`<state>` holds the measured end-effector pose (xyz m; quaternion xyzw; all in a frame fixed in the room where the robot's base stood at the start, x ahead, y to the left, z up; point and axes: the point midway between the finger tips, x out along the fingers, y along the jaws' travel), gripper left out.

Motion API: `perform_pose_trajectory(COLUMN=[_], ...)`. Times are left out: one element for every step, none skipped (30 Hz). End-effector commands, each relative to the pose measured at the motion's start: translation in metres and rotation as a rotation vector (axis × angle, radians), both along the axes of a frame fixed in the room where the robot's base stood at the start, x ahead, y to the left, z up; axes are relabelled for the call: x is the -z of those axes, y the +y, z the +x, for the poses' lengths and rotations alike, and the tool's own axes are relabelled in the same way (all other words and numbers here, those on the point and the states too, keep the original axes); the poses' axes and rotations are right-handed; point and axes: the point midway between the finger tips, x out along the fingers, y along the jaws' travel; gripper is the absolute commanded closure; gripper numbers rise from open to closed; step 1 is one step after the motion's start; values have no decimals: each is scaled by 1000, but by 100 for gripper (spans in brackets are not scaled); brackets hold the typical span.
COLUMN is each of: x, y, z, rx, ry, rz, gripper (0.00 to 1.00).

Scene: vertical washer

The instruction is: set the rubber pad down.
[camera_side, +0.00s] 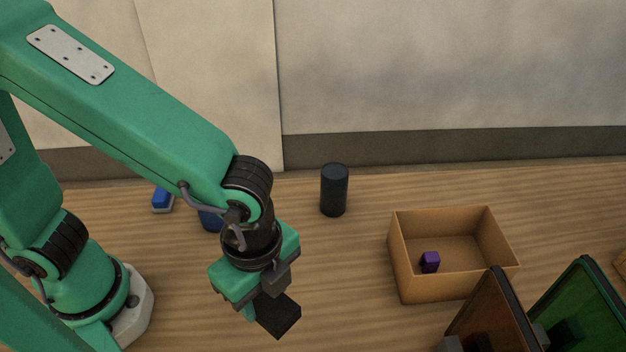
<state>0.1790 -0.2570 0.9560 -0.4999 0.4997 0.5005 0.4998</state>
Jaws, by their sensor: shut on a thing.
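The rubber pad is a black, flat-sided block (279,316) in the lower middle of the side view. My gripper (264,298) points down and is shut on the pad. The upper part of the pad is hidden by the jaws. The pad is over the wooden table (350,270). I cannot tell from this one view how far its underside is from the wood.
An open cardboard box (420,286) with a small purple block (430,262) inside stands right of my gripper. A dark cylinder (334,190) stands behind. Blue items (162,199) sit behind my arm. Brown (490,318) and green (590,305) upright panels fill the lower right.

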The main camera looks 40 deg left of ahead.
Motion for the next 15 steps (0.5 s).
perform_pose_trajectory(x=[0,0,0,0,0,1,1,2,4,5,6,9,11,13,16], y=[0,0,0,0,0,1,1,2,2,3,4,6,7,9,11], z=[-1,-1,-1,-1,-1,0,1,2,4,6,9,12,15,19,24], rx=[2,3,3,3,2,2,1,1,0,0,0,-2,-2,-2,-4], ry=[-1,-1,-1,-1,-1,-1,-1,0,0,0,0,0,1,1,1], rz=[-1,-1,-1,-1,-1,-1,-1,-1,0,0,0,0,1,1,1], gripper=[79,79,79,79,79,79,79,79,79,79,79,79,79,79,79])
